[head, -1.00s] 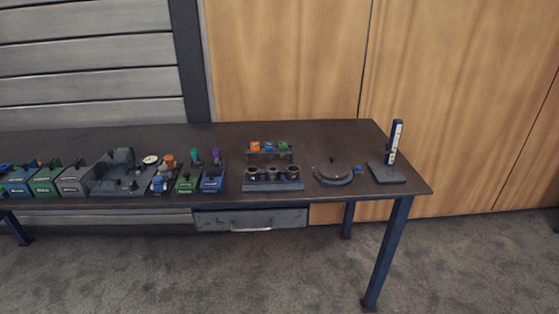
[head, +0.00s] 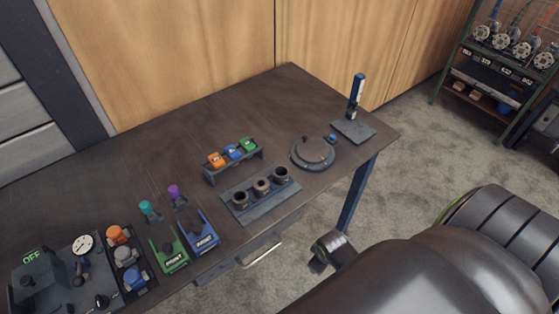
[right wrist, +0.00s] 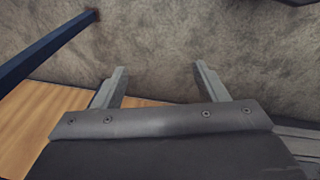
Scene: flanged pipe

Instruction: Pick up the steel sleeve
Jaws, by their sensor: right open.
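My right arm fills the lower right of the head view, off the table's front side and apart from the sleeves. My left gripper is not in view.
Behind the holder is a small rack (head: 236,166) with orange, blue and green pieces. A round flanged disc (head: 313,152) and a stand with a blue upright (head: 356,97) are to its right. The table's back is clear.

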